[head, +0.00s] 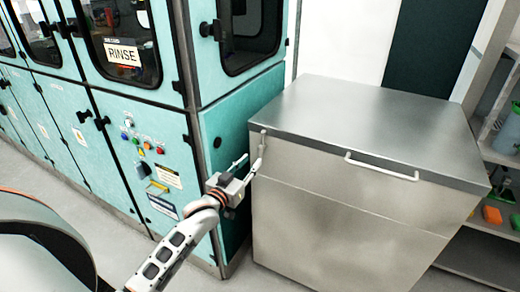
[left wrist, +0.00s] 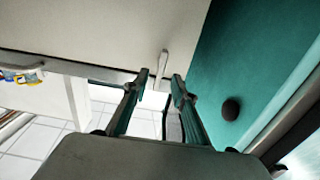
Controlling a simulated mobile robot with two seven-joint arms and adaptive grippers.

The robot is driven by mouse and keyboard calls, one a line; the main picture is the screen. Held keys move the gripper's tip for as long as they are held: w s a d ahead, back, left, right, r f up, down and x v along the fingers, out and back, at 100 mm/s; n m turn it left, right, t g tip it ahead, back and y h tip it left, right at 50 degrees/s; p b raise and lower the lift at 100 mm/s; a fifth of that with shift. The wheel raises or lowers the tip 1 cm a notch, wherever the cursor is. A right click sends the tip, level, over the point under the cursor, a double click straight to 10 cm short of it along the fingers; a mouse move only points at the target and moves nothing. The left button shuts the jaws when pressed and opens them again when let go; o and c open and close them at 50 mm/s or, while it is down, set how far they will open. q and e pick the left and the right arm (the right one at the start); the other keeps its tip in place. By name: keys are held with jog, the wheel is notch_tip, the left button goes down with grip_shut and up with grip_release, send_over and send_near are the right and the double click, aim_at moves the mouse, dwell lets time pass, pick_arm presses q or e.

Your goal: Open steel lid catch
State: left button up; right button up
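A large steel box (head: 330,225) stands right of the teal machine, its steel lid (head: 370,112) closed. The lid catch (head: 263,138) is a small pale lever at the upper left of the box front. In the left wrist view the catch (left wrist: 163,60) lies between and just beyond my fingertips. My left gripper (head: 249,162) is open at the box's left front corner, just below the catch. Its two fingers (left wrist: 160,77) are spread with nothing held between them. I cannot tell whether a finger touches the catch. My right gripper is not in view.
A white bar handle (head: 380,166) is on the lid's front. The teal machine (head: 235,125) stands close on the left; its wall (left wrist: 215,75) and a dark round knob (left wrist: 230,109) are near my gripper. Shelves (head: 490,215) with coloured items stand at the right.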

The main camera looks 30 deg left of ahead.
aim_at(259, 151)
pick_arm(q)
jog(key=shift+w+a+r, duration=0.2)
jog(key=shift+w+r, duration=0.15)
jog(key=shift+w, duration=0.35)
jog(key=w, duration=0.6)
jog(key=shift+w+b, duration=0.35)
grip_shut()
